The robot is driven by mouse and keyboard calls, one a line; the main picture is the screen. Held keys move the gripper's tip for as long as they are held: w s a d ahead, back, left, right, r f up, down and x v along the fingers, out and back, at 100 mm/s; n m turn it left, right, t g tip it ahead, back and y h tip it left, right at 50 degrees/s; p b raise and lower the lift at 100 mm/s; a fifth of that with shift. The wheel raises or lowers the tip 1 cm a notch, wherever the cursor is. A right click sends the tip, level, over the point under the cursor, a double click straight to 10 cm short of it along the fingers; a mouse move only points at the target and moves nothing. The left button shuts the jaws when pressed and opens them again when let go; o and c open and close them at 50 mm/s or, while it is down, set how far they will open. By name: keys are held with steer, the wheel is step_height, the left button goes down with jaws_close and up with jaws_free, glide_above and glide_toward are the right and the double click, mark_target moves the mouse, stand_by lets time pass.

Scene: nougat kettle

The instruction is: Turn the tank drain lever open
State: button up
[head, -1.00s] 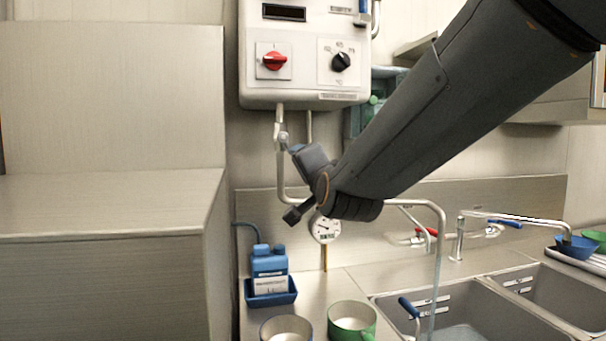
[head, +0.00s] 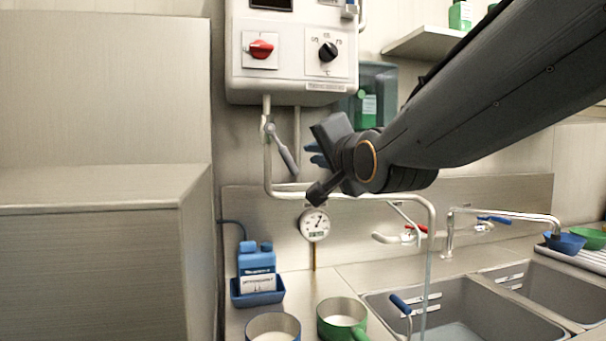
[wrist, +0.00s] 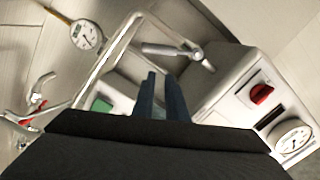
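The white wall tank (head: 291,50) has a pipe coming down from its underside. A grey lever (head: 283,151) sits on that pipe's valve and slants down to the right; I take it as the drain lever. It also shows in the wrist view (wrist: 166,50), beyond my fingertips. My gripper (head: 312,154) is just right of the lever in the head view, with its blue fingers pointing toward the wall. In the wrist view my gripper (wrist: 160,76) shows two fingers with a narrow gap and nothing between them. The fingers look apart from the lever.
The pipe (head: 350,196) runs right and down over the sink (head: 455,305). A dial gauge (head: 314,225) hangs below it. A green bottle (head: 368,110) stands behind my arm.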

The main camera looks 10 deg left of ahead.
mark_target(282, 149)
steer(key=d+b, duration=0.1)
steer(key=d, duration=0.1)
steer(key=s+d+b, duration=0.1)
steer(key=d, duration=0.1)
steer(key=shift+d+r, duration=0.15)
jaws_close()
steer(key=w+a+f+p, duration=0.1)
steer(key=w+a+f, duration=0.1)
steer(key=w+a, duration=0.5)
steer(key=shift+w+a+p, duration=0.15)
steer(key=shift+a+p, duration=0.15)
steer(key=shift+a, duration=0.45)
steer(key=shift+a+f, duration=0.1)
steer(key=shift+a, duration=0.05)
